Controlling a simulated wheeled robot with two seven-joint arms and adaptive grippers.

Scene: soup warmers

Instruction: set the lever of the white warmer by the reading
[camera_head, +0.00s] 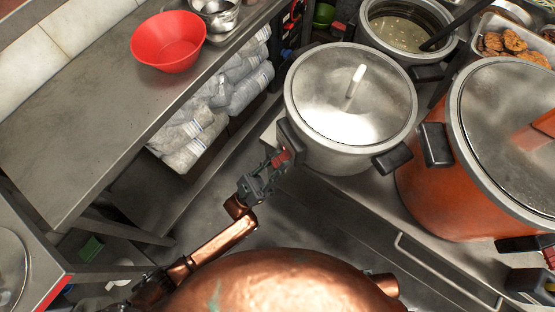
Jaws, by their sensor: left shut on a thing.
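The white warmer (315,150) is a pale grey-white pot with a metal lid and a white lid handle. It stands on the counter at upper centre. A black control box (290,136) sits on its left side, with a small red lever (281,158) at its lower end. My left gripper (274,167) comes up from the lower left and is shut on the red lever, its fingers partly hiding it. No reading can be made out from this view.
An orange warmer (430,190) stands close on the right. An open soup pot (400,28) and a tray of browned food (512,45) are behind. A red bowl (169,43) stands on the left metal table (90,110), above a shelf of wrapped bundles (205,115).

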